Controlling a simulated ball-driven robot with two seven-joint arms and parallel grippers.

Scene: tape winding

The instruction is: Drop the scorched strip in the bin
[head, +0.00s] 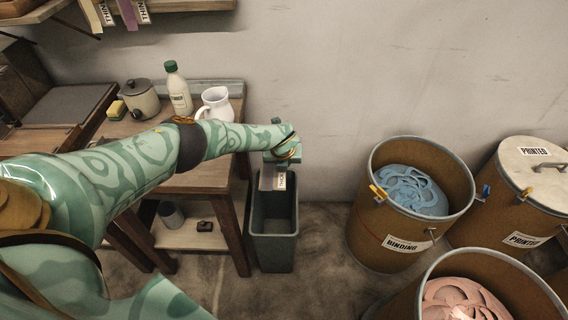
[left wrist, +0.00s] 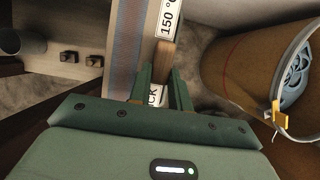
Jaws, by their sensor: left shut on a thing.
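My left gripper (head: 282,162) is above the open top of the dark grey-green bin (head: 274,252), which stands on the floor beside the table. It is shut on a strip (head: 267,181) that hangs down at the bin's mouth. A white label with dark lettering shows on it. In the left wrist view the strip (left wrist: 166,60) is brown between the gripper fingers (left wrist: 160,85), with a "150 °C" label above and a label ending in "CK" partly hidden between the fingers. The bin's inside is mostly hidden. My right gripper is not in view.
A wooden table (head: 205,180) left of the bin holds a pot (head: 141,100), a bottle (head: 178,90) and a white jug (head: 216,104). Right of the bin is bare floor (head: 322,235), then a drum marked "BINDING" (head: 385,230) and other drums.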

